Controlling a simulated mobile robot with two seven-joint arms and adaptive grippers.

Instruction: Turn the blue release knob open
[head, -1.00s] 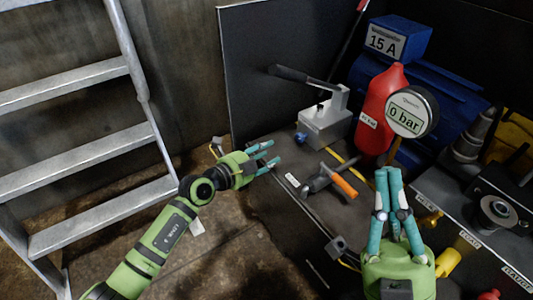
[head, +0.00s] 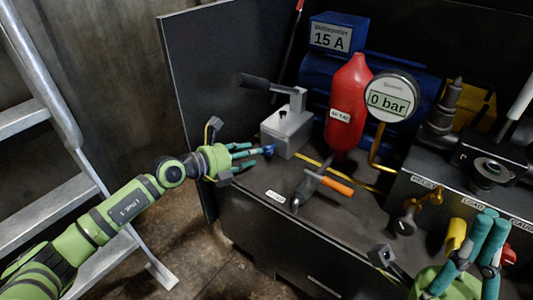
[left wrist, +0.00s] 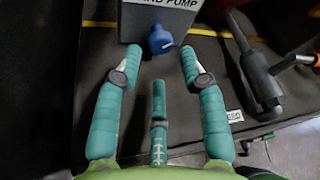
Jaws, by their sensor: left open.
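The blue release knob (left wrist: 160,40) sits low on the front of the grey hand pump (left wrist: 185,14) in the left wrist view. It shows small in the head view (head: 268,149), at the base of the pump (head: 287,132). My left gripper (head: 258,153) is open and empty. In the left wrist view its teal fingers (left wrist: 156,62) spread around the line to the knob. The knob lies just ahead, between the two outer fingertips, with no clear contact. My right gripper (head: 488,228) is at the lower right, away from the pump; its finger gap is unclear.
The pump's black lever (head: 262,84) reaches left above my left gripper. A red bottle (head: 347,105) and a 0 bar gauge (head: 391,98) stand right of the pump. An orange-handled tool (head: 330,184) lies on the dark bench in front. A metal ladder (head: 45,115) stands left.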

